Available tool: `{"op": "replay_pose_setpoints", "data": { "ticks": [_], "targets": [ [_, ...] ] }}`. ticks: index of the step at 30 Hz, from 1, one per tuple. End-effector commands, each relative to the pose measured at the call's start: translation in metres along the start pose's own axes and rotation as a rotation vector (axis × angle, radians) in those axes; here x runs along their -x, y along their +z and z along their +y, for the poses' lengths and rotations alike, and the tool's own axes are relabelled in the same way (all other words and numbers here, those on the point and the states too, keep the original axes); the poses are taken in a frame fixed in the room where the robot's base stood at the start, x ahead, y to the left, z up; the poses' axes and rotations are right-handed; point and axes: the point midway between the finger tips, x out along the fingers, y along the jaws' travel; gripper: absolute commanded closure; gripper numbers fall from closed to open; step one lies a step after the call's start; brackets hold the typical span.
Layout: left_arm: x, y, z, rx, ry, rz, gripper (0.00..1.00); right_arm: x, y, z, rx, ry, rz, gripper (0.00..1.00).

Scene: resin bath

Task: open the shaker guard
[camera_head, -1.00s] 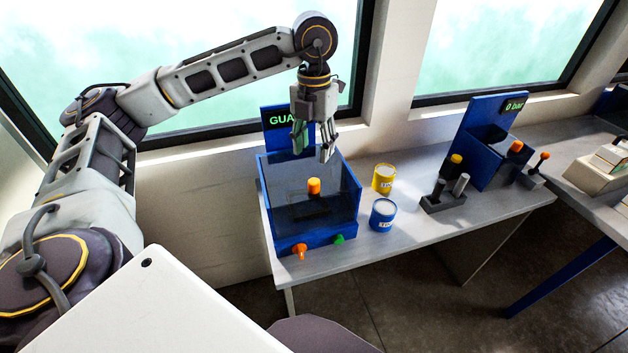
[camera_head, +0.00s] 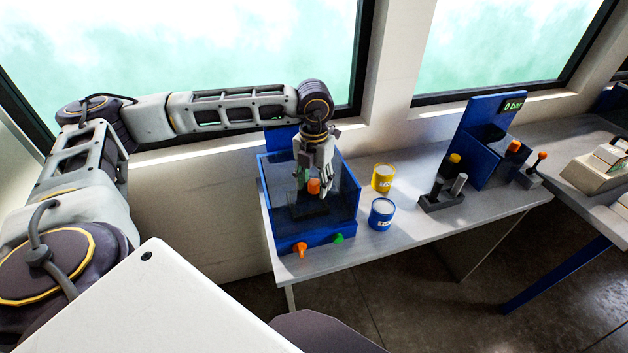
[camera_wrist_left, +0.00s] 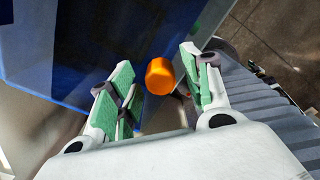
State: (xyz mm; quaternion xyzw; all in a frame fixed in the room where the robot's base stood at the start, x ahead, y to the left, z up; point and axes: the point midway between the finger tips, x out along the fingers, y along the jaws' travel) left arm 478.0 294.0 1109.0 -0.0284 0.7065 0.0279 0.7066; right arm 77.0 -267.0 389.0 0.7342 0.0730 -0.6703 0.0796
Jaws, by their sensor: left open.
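The shaker guard (camera_head: 275,205) is a blue box with dark see-through walls, standing at the left end of the bench. An orange knob (camera_head: 313,187) shows at the guard, and it also shows in the left wrist view (camera_wrist_left: 160,76). My left gripper (camera_head: 313,192) points down at the knob. In the left wrist view its green-padded fingers (camera_wrist_left: 160,92) are open, with the knob between and just beyond them. I cannot tell whether they touch it. My right gripper does not show.
A yellow tin (camera_head: 383,178) and a blue tin (camera_head: 382,213) stand right of the guard. An orange knob (camera_head: 300,249) and a green button (camera_head: 337,238) sit on its front. Another blue station (camera_head: 486,150) and a dark holder (camera_head: 441,196) stand farther right.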

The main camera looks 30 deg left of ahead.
Motion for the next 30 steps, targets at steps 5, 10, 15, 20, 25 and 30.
{"op": "replay_pose_setpoints", "data": {
  "ticks": [5, 10, 15, 20, 25, 30],
  "targets": [
    [-0.0025, 0.0, 0.0002, 0.0, 0.0, 0.0, 0.51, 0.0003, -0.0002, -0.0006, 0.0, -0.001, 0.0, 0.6],
    [-0.0025, -0.0001, 0.0002, 0.0, 0.0, 0.0, 0.51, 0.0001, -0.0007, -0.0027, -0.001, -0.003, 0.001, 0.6],
    [-0.0024, -0.0001, 0.0002, 0.0, 0.0, 0.0, 0.73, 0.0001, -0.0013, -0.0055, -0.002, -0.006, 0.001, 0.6],
    [-0.0023, -0.0001, 0.0003, 0.0, 0.001, 0.0, 0.93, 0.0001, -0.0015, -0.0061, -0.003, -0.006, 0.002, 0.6],
    [-0.0022, 0.0, 0.0004, 0.001, 0.001, 0.0, 1.0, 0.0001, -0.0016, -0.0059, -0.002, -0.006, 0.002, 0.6],
    [-0.0016, 0.0, -0.0006, 0.001, -0.001, 0.002, 1.0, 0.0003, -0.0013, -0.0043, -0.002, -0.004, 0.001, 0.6]
  ]
}}
